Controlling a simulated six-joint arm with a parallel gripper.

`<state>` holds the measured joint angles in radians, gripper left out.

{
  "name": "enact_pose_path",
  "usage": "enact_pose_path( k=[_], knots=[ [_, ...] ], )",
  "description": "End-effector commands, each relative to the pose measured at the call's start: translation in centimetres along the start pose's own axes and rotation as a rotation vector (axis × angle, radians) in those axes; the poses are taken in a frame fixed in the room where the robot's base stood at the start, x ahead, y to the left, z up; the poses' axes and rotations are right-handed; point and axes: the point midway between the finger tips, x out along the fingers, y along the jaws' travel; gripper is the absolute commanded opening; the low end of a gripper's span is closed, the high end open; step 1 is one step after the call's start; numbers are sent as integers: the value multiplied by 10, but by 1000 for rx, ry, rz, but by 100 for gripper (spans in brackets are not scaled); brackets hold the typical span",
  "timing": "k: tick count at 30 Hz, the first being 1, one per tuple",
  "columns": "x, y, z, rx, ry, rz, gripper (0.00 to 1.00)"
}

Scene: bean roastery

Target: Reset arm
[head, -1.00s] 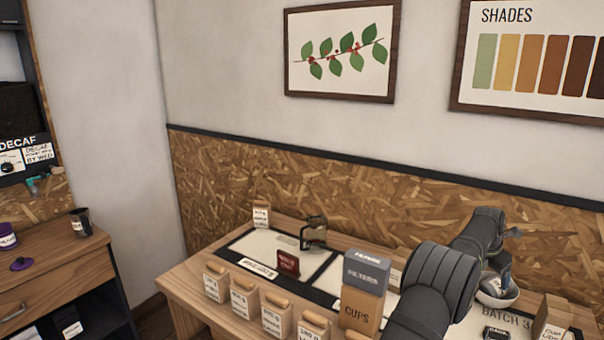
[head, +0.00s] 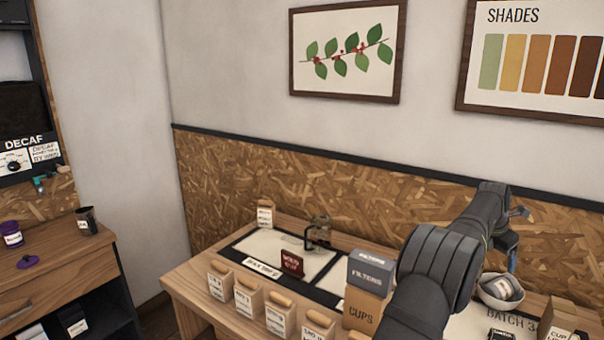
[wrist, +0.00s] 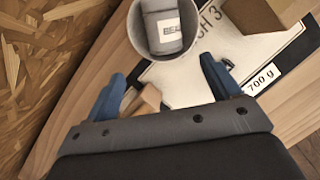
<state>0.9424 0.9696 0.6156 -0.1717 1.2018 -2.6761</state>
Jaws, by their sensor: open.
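My gripper (wrist: 168,88) shows in the wrist view with its two blue fingers spread apart and nothing between them except the table below. In the head view my gripper (head: 512,240) is at the right, above the table and close to a white bowl (head: 487,297). The bowl holds a grey labelled item (head: 508,287). In the wrist view the bowl (wrist: 141,48) lies just beyond the fingertips, with the grey item (wrist: 162,22) inside it. My arm hides part of the table's right side in the head view.
A FILTERS box (head: 371,272) sits on a CUPS box (head: 364,308) left of my arm. Several tan bags (head: 247,297) line the table's front edge. A dark red item (head: 292,263) and a small metal stand (head: 318,232) are further left. A cardboard box (head: 556,318) stands at right.

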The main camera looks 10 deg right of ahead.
Motion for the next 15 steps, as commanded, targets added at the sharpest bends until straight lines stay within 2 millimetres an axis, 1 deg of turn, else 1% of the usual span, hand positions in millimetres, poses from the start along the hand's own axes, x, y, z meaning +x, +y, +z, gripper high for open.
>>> enact_pose_path(
  k=[1, 6, 7, 9, 15],
  knots=[
    [-12, 0, 0, 0, -2, 1, 82],
    [-46, 1, 0, -1, -3, 2, 82],
    [-34, 0, -1, -1, 4, -2, 82],
    [-17, 0, -1, 0, 5, -2, 82],
    [23, 0, 0, 0, 2, -1, 82]
  ],
)
